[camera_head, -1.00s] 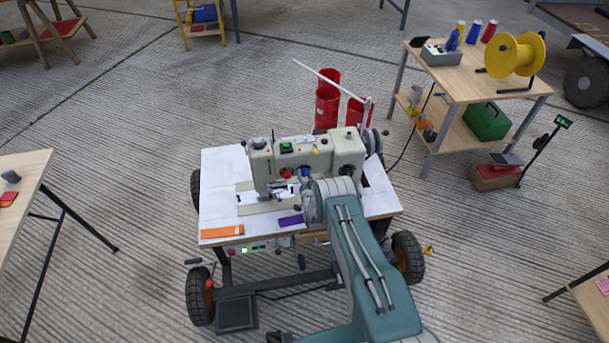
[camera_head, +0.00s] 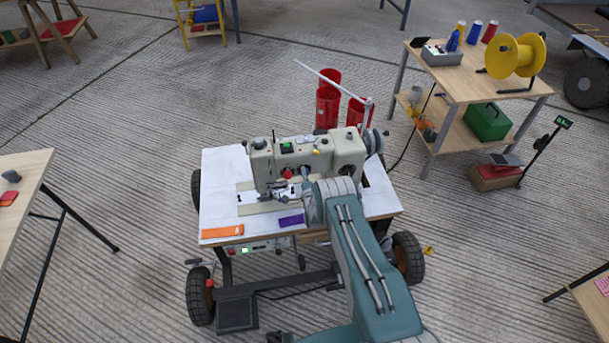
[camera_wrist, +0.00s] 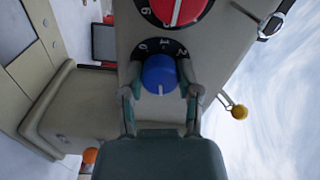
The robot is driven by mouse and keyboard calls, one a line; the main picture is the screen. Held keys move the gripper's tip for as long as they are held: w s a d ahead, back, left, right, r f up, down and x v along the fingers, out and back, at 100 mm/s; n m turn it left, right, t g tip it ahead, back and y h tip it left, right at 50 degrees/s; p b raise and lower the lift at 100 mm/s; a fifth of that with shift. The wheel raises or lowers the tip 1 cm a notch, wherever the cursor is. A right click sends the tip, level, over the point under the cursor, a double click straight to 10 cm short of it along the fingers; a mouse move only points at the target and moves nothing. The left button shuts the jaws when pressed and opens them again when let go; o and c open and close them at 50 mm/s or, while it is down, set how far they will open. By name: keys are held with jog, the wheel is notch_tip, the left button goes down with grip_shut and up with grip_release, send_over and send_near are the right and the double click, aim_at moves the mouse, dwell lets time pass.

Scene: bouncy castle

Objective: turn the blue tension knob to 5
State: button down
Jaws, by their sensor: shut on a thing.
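The blue tension knob (camera_wrist: 159,73) shows in the wrist view on the face of the sewing machine, with a white pointer line on it. Around it is a black dial with white numbers; 0, 1 and 2 can be read, and the rest is hidden. My gripper (camera_wrist: 160,92) is shut on the blue knob, one finger on each side. In the head view the cream sewing machine (camera_head: 275,165) stands on a white-topped wheeled table (camera_head: 220,170). My arm reaches to its front, and the blue knob is hidden there.
A red knob (camera_wrist: 175,8) on a numbered dial sits beside the blue one, close to it. A yellow ball-ended lever (camera_wrist: 239,112) sticks out nearby. An orange piece (camera_head: 222,232) and a purple piece (camera_head: 291,220) lie on the table's front edge.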

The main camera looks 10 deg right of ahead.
jog(key=shift+s+f+m, duration=0.1)
jog(key=shift+f+m, duration=0.15)
jog(key=shift+m, duration=0.85)
jog(key=shift+d, duration=0.1)
jog(key=shift+c, duration=1.5)
grip_release()
jog(key=shift+f, duration=0.1)
jog(key=shift+r, duration=0.2)
jog(key=s, duration=1.1)
jog(key=shift+s, duration=0.4)
